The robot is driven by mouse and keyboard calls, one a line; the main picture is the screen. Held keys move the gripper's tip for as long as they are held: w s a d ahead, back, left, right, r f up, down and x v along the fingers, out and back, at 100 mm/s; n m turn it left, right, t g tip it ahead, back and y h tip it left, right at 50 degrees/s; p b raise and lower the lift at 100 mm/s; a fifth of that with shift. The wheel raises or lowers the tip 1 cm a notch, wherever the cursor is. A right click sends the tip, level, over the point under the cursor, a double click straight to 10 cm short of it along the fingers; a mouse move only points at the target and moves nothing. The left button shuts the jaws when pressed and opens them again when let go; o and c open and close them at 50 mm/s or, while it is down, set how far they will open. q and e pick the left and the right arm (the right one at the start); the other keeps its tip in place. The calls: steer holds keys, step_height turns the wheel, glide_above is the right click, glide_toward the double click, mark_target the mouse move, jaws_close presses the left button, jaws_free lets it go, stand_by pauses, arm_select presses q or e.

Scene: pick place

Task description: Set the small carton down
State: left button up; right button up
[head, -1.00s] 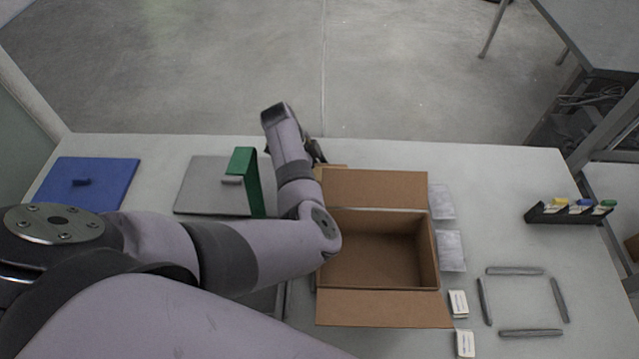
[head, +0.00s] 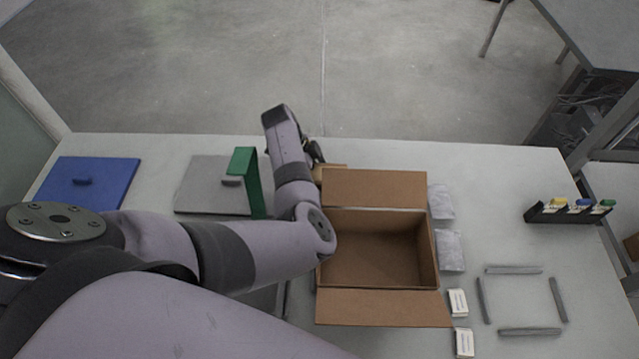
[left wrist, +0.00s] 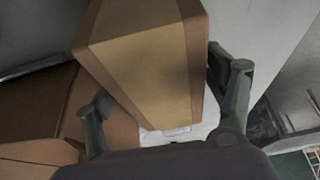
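The small carton (left wrist: 150,60) is brown with a paler tape band and fills the middle of the left wrist view. It lies between the two fingers of my left gripper (left wrist: 160,85), whose tips appear to meet its opposite sides. In the head view, my left gripper (head: 316,154) is at the table's far side, partly hidden behind my own arm. Only a sliver of the small carton (head: 334,171) shows there, beside the far flap of the open box. I cannot tell whether its underside touches the table. My right gripper is not in view.
A large open, empty cardboard box (head: 374,307) stands beside my left arm. Grey packets (head: 450,250) and small white boxes (head: 458,303) lie at its right. Grey bars (head: 516,270) outline a square. A blue panel (head: 105,180), green bracket (head: 245,175) and black rack (head: 568,214) also stand here.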

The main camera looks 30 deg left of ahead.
arm_select(q)
steer(key=c, duration=1.3)
steer(key=shift+c, duration=0.9)
steer(key=shift+r, duration=0.1)
